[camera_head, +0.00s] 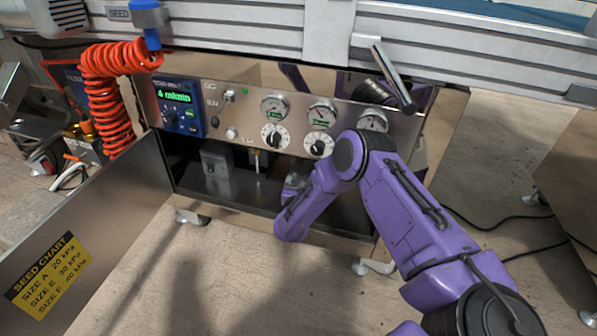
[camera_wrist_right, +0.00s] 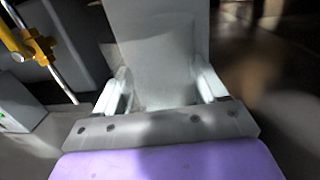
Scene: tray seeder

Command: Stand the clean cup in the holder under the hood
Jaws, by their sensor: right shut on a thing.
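My right gripper (camera_head: 294,186) reaches into the dark open bay below the control panel, its fingers mostly hidden by my purple arm. In the right wrist view, its two pale fingers (camera_wrist_right: 162,92) are shut on a grey, smooth-sided cup (camera_wrist_right: 160,45), one finger on each side. The cup's far end runs out of the top of that view. A yellow clamp (camera_wrist_right: 38,47) on a shiny metal rod stands to the left of the cup, apart from it. I cannot tell which part is the holder. My left gripper is not in view.
The control panel (camera_head: 240,113) with dials and gauges overhangs the bay. A grey box (camera_head: 216,160) and a thin post (camera_head: 257,160) stand inside, left of my gripper. An open door (camera_head: 110,210) with a seed chart swings out at the left. A red coiled hose (camera_head: 105,95) hangs above it.

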